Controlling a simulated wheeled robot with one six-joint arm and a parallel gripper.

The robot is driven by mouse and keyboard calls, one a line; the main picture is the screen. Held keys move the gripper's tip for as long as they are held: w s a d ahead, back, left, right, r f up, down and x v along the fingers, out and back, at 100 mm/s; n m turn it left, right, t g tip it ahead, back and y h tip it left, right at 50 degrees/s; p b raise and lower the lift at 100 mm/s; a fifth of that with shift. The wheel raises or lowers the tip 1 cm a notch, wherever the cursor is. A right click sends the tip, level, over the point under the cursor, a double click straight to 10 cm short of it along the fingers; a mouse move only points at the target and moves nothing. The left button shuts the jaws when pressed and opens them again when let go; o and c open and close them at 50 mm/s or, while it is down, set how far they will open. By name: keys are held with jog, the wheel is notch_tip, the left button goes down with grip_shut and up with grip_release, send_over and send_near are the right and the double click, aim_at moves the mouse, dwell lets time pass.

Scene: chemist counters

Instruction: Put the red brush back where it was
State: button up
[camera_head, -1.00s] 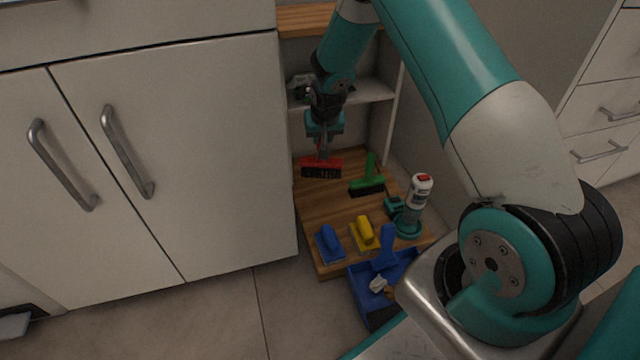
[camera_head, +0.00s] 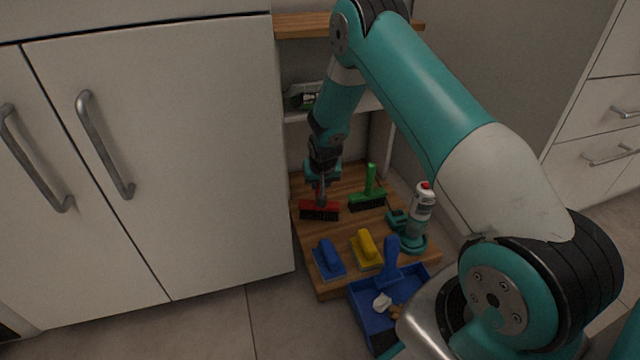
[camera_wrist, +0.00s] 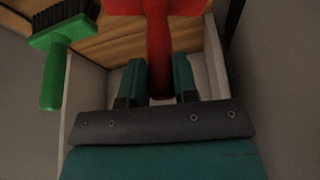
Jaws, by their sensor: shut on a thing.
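The red brush (camera_head: 319,210) has a red head with dark bristles below and is at the left back of the low wooden board (camera_head: 318,243). My gripper (camera_head: 321,190) is above it, shut on its upright handle. In the wrist view the red handle (camera_wrist: 159,50) runs between the two teal fingers of my gripper (camera_wrist: 160,82). The bristles appear at or very near the board; I cannot tell if they touch it. The green brush (camera_head: 368,194) stands just to the right, handle up, and shows at the upper left of the wrist view (camera_wrist: 55,70).
On the board's front are a blue brush (camera_head: 328,260) and a yellow one (camera_head: 366,249). A spray bottle (camera_head: 422,208) stands in a teal holder at right. A blue dustpan (camera_head: 370,312) with scraps lies in front. A white cabinet (camera_head: 150,180) borders the left; a shelf is behind.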

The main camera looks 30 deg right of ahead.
jog(key=o, duration=0.5)
jog(key=shift+f, duration=0.15)
jog(key=o, duration=0.4)
jog(key=p+v, duration=0.8)
jog(key=v, duration=0.4)
jog(key=shift+r, duration=0.2)
